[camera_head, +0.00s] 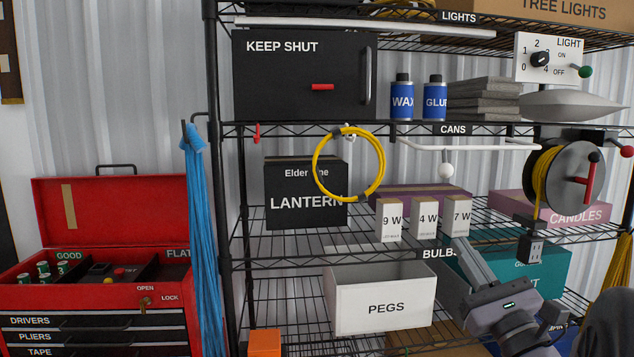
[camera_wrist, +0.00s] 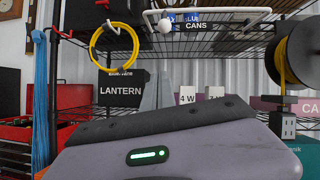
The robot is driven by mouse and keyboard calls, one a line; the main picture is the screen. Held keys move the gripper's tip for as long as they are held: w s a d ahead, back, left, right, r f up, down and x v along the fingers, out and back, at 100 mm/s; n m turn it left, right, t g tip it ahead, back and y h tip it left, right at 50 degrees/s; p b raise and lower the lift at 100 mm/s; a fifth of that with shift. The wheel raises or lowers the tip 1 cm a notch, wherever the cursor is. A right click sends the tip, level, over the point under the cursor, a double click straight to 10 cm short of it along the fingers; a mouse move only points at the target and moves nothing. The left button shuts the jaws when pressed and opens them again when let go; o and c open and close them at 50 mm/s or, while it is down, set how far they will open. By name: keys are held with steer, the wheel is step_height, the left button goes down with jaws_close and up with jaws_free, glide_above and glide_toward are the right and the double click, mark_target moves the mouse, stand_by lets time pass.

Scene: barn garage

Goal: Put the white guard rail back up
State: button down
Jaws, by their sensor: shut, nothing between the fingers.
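The white guard rail (camera_head: 482,147) is a thin bar hanging just below the front edge of the CANS shelf (camera_head: 453,129), with a round white knob (camera_head: 446,171) under it. The rail also shows at the top of the wrist view (camera_wrist: 225,11), with its knob (camera_wrist: 165,25) at left. My gripper (camera_head: 468,247) is shut and empty, below the rail and in front of the BULBS shelf edge. It is apart from the rail and knob. In the wrist view its grey fingers (camera_wrist: 157,92) point upward, below the knob.
A yellow cable coil (camera_head: 350,165) hangs left of the rail, and a cord reel (camera_head: 570,178) is at right. Small white bulb boxes (camera_head: 426,219) stand behind my gripper. WAX and GLUE cans (camera_head: 402,98) stand above the rail. A white PEGS box (camera_head: 384,303) is lower left of my gripper.

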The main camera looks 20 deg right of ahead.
steer(key=w+d+r+m+h+p, duration=0.1)
steer(key=w+d+r+p, duration=0.1)
steer(key=w+r, duration=0.5)
steer(key=shift+d+r+p, duration=0.15)
steer(key=shift+r+p, duration=0.3)
steer(key=shift+r, duration=0.5)
steer(key=shift+r, duration=0.1)
